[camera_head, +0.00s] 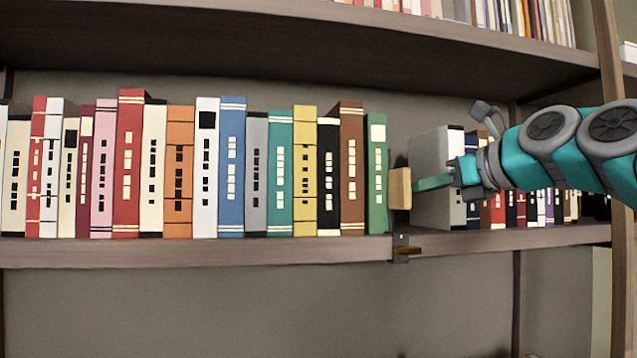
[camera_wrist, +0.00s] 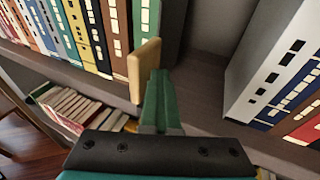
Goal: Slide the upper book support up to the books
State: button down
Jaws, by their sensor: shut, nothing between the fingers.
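The upper book support shows as a light wooden block (camera_head: 400,188) at the right end of the row of books, beside the green book (camera_head: 377,175). In the head view there is almost no gap between them; I cannot tell whether they touch. In the wrist view the block (camera_wrist: 143,70) stands upright just ahead of my fingers. My gripper (camera_head: 420,184) is on the right side of the block, its green fingers shut together with nothing between them. The fingertips (camera_wrist: 157,78) are at or very near the block; contact is unclear.
A metal bracket with a small brown tab (camera_head: 406,250) sits on the shelf edge (camera_head: 200,250) below the block. To the right, a large grey-white book (camera_head: 432,170) and several more books stand behind my arm. Another shelf of books is above.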

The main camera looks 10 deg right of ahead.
jog(key=shift+a, duration=0.35)
dwell(0.3)
jog(key=shift+d, duration=0.15)
jog(key=d+p, duration=0.2)
jog(key=d, duration=0.1)
jog(key=shift+d, duration=0.4)
jog(key=shift+s, duration=0.1)
